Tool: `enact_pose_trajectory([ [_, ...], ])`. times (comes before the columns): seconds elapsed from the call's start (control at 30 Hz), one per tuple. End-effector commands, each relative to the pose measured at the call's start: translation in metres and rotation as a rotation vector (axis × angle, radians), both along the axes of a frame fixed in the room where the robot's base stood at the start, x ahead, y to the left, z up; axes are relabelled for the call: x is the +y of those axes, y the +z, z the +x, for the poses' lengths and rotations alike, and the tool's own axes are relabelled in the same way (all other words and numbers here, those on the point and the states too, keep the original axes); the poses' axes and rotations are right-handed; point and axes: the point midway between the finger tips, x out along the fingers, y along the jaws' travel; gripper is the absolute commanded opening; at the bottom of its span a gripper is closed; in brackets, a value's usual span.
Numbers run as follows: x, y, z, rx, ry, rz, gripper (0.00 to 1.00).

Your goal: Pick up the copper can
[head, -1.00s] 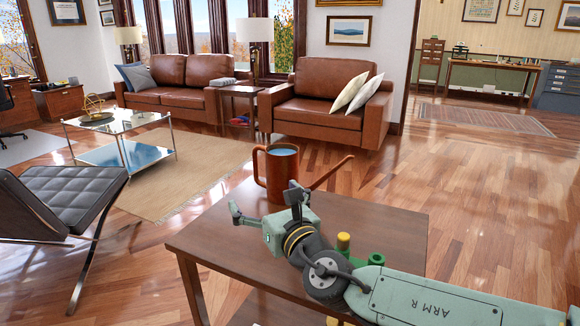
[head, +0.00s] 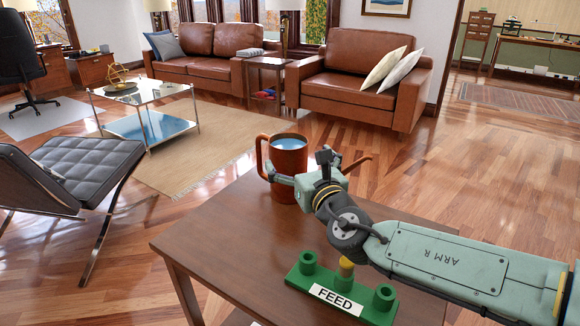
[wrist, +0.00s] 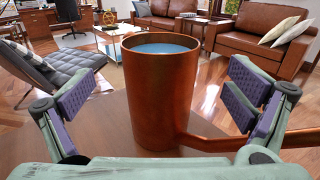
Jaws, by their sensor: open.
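The copper can (head: 288,160) stands upright on the far part of the brown wooden table, filled with bluish liquid, with a handle on its left and a long spout to the right. My gripper (head: 300,178) is open at the near side of the can. In the wrist view the can (wrist: 162,95) stands between the two spread purple-padded fingers of my gripper (wrist: 160,110), with gaps on both sides. My gripper hides part of the can's lower side in the head view.
A green stand labelled FEED (head: 340,290) with posts and a yellow piece sits near the table's front, under my arm. The wooden table (head: 215,235) is bare at left. Beyond are a glass table (head: 145,105), a black chair (head: 80,170) and brown sofas (head: 350,85).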

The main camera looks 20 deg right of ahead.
Motion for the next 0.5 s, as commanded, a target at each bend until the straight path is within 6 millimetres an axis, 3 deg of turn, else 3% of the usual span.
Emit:
enact_pose_trajectory([
  [0.27,0.001,0.001,0.023,0.000,0.002,0.000,0.98],
  [0.5,0.001,0.001,0.058,0.000,0.001,0.000,0.98],
])
